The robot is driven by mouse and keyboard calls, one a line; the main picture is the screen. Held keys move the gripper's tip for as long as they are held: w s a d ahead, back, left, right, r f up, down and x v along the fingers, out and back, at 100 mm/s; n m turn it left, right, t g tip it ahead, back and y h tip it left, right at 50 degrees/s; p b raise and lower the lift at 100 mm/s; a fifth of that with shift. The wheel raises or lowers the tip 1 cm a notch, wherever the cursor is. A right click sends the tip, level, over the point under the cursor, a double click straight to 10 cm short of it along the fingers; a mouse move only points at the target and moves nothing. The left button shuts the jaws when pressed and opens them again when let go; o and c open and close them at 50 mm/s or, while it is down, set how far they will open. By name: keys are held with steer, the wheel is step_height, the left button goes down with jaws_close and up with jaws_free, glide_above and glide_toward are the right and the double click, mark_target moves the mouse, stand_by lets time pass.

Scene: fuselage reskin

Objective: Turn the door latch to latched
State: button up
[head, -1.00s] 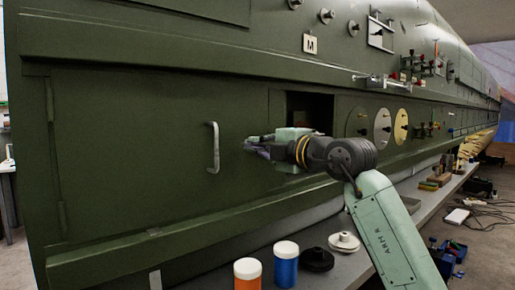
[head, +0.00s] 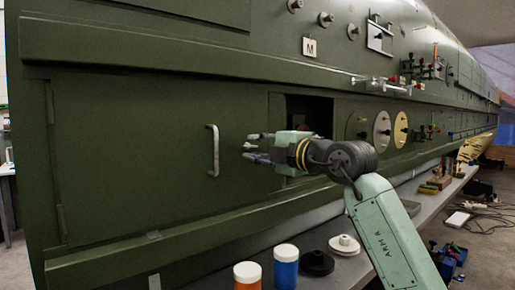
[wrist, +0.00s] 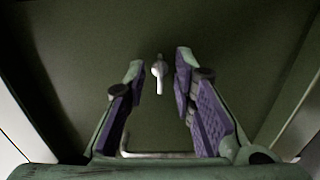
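The door latch is a small pale metal lever (wrist: 159,80) on the dark green door (wrist: 160,28). In the wrist view it points down the picture from its round pivot. In the head view the latch (head: 249,146) shows as a small light spot between my fingers, to the right of the door's bar handle (head: 213,150). My gripper (wrist: 161,66) is open, with one purple-padded finger on each side of the latch and a gap to both. I cannot tell how far the fingertips are from the door surface. My gripper also shows in the head view (head: 251,147).
A dark square opening (head: 320,108) lies behind my wrist. A bench (head: 340,268) below holds an orange jar (head: 247,277), a blue jar (head: 286,268), a black disc (head: 317,262) and a white disc (head: 344,244).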

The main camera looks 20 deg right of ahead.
steer(key=v, duration=1.2)
stand_by(0.4)
